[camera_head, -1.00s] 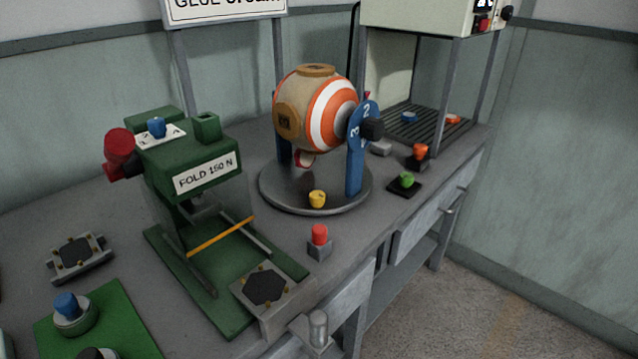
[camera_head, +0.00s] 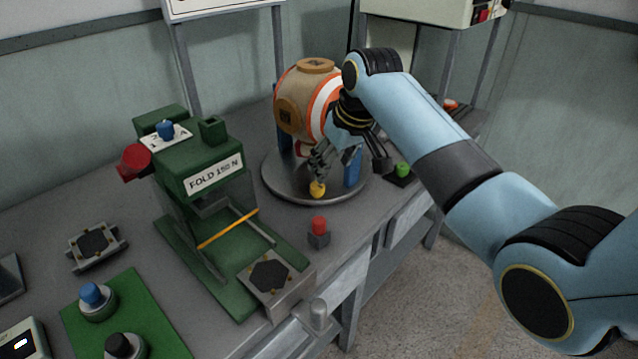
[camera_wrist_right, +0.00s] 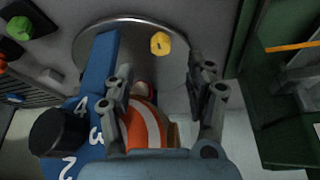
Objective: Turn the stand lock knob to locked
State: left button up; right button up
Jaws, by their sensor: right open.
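The yellow knob (camera_head: 317,189) sits on the front of the stand's round grey base (camera_head: 285,187); it also shows in the right wrist view (camera_wrist_right: 160,43). I cannot read any lock marking on it. The stand holds a tan, orange and white ball (camera_head: 300,105) between blue posts. My right gripper (camera_head: 350,160) is open and empty, beside the ball and just above the knob in the head view. In the right wrist view its two fingers (camera_wrist_right: 160,68) are spread, with the knob ahead between and beyond their tips. My left gripper is not in view.
A numbered blue post (camera_wrist_right: 98,70) with a black knob (camera_wrist_right: 58,132) stands close left of the fingers in the right wrist view. A green press (camera_head: 200,170) stands left of the stand. A red button (camera_head: 318,226) is in front, and a green knob (camera_head: 403,169) to the right.

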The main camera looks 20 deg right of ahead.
aim_at(319, 186)
jog(key=b+x, duration=0.1)
jog(key=x, duration=0.4)
jog(key=w+b+x, duration=0.1)
jog(key=x, duration=0.4)
jog(key=shift+w+a, duration=0.1)
jog(key=shift+a, duration=0.1)
